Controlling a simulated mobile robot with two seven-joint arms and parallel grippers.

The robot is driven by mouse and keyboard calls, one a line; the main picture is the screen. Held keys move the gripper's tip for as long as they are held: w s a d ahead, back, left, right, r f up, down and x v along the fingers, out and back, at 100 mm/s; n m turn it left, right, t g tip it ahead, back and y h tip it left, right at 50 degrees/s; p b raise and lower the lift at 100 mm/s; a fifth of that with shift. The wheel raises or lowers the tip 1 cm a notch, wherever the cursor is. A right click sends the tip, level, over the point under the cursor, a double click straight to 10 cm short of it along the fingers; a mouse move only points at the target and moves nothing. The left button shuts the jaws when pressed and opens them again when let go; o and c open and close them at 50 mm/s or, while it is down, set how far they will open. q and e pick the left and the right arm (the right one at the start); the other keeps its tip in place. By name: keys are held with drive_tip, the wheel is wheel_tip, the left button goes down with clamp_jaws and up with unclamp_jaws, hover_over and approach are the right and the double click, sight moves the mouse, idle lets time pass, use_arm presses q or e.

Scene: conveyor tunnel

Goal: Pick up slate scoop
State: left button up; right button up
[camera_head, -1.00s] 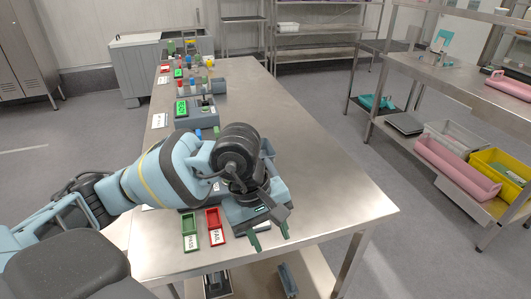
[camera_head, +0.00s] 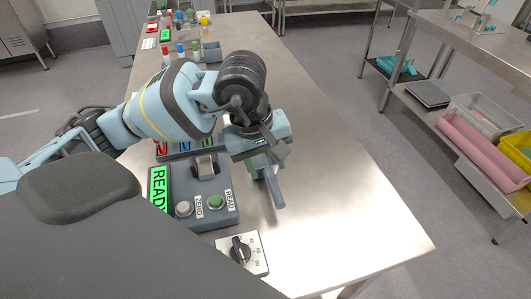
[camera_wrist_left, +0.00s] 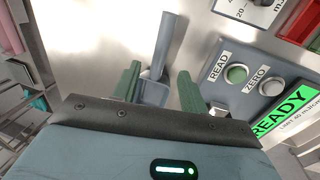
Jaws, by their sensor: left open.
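The slate scoop (camera_head: 274,187) lies on the steel table, its blue-grey handle showing beyond my left gripper (camera_head: 262,166). The rest of the scoop is hidden under the gripper in the head view. In the left wrist view, the scoop's handle (camera_wrist_left: 168,42) points up the picture and its bowl sits lower. There my left gripper (camera_wrist_left: 159,78) is open, with one green finger on each side of the scoop. I cannot tell whether the fingers touch it. My right gripper is in neither view.
Beside the scoop stands a grey device (camera_head: 211,208) with a green READY screen (camera_head: 159,190) and ZERO and READ buttons. A dial box (camera_head: 243,252) is nearer. Several coloured items (camera_head: 180,20) stand far along the table. The table's right side (camera_head: 340,190) is clear.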

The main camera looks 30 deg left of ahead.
sight(272, 183)
use_arm(q)
drive_tip(key=shift+s+d+f, duration=0.1)
drive_tip(key=shift+d+f, duration=0.05)
drive_tip(key=shift+f, duration=0.35)
drive_tip(key=shift+d+f, duration=0.15)
drive_tip(key=shift+f, duration=0.75)
drive_tip(key=f, duration=0.3)
drive_tip(key=d+f, duration=0.1)
drive_tip(key=shift+w+f+p, duration=0.3)
drive_tip(key=shift+w+f, duration=0.1)
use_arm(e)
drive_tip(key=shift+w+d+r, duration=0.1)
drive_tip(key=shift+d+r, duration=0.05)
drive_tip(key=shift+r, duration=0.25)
use_arm(q)
clamp_jaws()
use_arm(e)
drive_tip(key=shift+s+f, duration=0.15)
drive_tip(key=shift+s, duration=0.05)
